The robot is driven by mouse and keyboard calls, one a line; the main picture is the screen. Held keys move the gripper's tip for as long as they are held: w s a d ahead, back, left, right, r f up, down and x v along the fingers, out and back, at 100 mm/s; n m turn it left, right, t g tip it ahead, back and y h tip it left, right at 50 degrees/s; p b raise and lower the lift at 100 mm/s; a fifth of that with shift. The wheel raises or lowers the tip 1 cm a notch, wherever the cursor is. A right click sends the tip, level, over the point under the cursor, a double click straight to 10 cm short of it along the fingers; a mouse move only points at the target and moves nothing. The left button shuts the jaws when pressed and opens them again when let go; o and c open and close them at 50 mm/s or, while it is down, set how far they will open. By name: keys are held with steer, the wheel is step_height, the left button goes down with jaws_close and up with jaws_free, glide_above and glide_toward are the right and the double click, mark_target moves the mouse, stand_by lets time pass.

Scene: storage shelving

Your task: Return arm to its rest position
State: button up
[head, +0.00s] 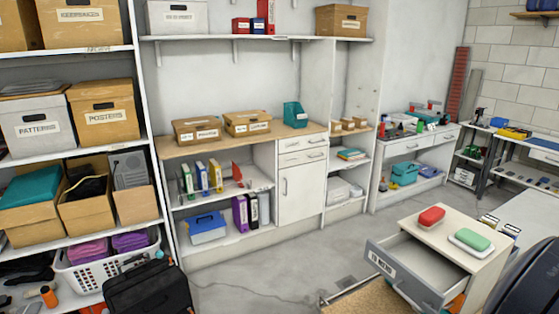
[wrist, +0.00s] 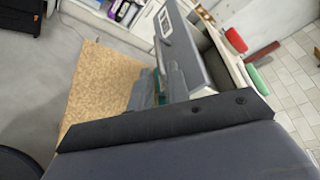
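My gripper (wrist: 163,88) shows in the wrist view as grey finger parts beside the front of a pulled-out drawer. A dark wrist part of mine covers the lower half of that view. I cannot tell whether the fingers touch the drawer or are apart. The grey drawer front (head: 404,283) has a white label and stands open from a small white cabinet (head: 477,262) in the head view. The drawer front also shows in the wrist view (wrist: 186,45). A dark rounded part of my arm shows at the head view's right edge; the fingers are not clearly seen there.
A red-topped item (head: 431,217) and a green-topped item (head: 472,239) lie on the cabinet. A tan mat (head: 370,302) lies on the floor beneath the drawer. A black bag (head: 146,290) stands at the lower left. Grey floor (head: 270,282) is clear between them.

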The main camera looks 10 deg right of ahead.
mark_target(415, 307)
steer(key=shift+x, duration=2.4)
